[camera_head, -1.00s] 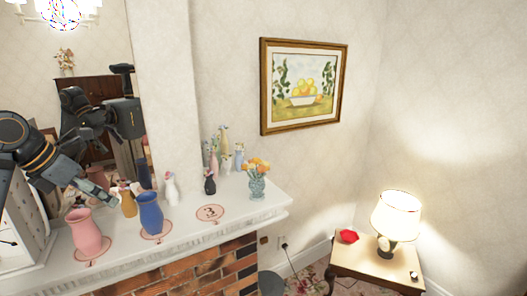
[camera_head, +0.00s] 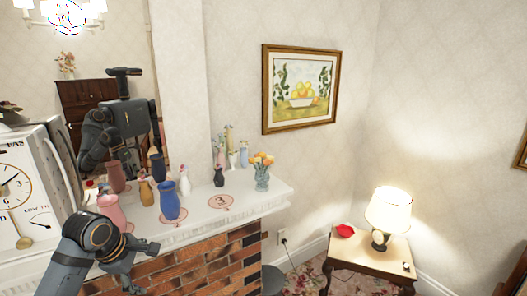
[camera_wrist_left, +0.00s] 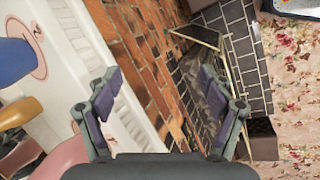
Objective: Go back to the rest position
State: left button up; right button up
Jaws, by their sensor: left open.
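My left gripper (camera_head: 128,275) hangs low in front of the brick face, below the mantel edge, at the lower left of the head view. In the left wrist view its two fingers (camera_wrist_left: 160,84) stand apart, open and empty. On the white mantel (camera_head: 240,205) stand a pink vase (camera_head: 110,212), a blue vase (camera_head: 169,202) and a yellow vase (camera_head: 145,191). The pink vase (camera_wrist_left: 62,160) and blue vase (camera_wrist_left: 14,60) also show at the left of the wrist view, apart from the fingers. My right gripper is not seen directly; a mirror reflects part of my body.
A white clock (camera_head: 14,185) stands on the mantel's left end. A flower vase (camera_head: 262,180) and several small vases stand to the right. A side table (camera_head: 345,262) with a lit lamp (camera_head: 388,210) is at the right. The fireplace opening and flowered rug (camera_wrist_left: 295,100) lie below.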

pick_arm(q)
jog(key=s+d+f+m, duration=0.5)
jog(key=s+f+m, duration=0.15)
jog(key=f, duration=0.35)
jog(key=s+d+f+m+g+y, duration=0.1)
jog(key=s+f+m, duration=0.3)
jog(key=s+m, duration=0.35)
jog(key=s+d+f+m+y, duration=0.1)
jog(key=s+f+m, duration=0.2)
jog(key=s+m, duration=0.4)
notch_tip(320, 180, down, 32)
jog(key=s+a+n+g+b, duration=0.1)
jog(key=s+a+n+b, duration=0.1)
jog(key=b, duration=0.5)
jog(key=s+a+f+g+b, duration=0.1)
jog(key=s+f+b, duration=0.4)
jog(key=s+f, duration=1.4)
notch_tip(320, 180, down, 4)
jog(key=shift+s+a, duration=0.3)
jog(key=shift+a, duration=0.05)
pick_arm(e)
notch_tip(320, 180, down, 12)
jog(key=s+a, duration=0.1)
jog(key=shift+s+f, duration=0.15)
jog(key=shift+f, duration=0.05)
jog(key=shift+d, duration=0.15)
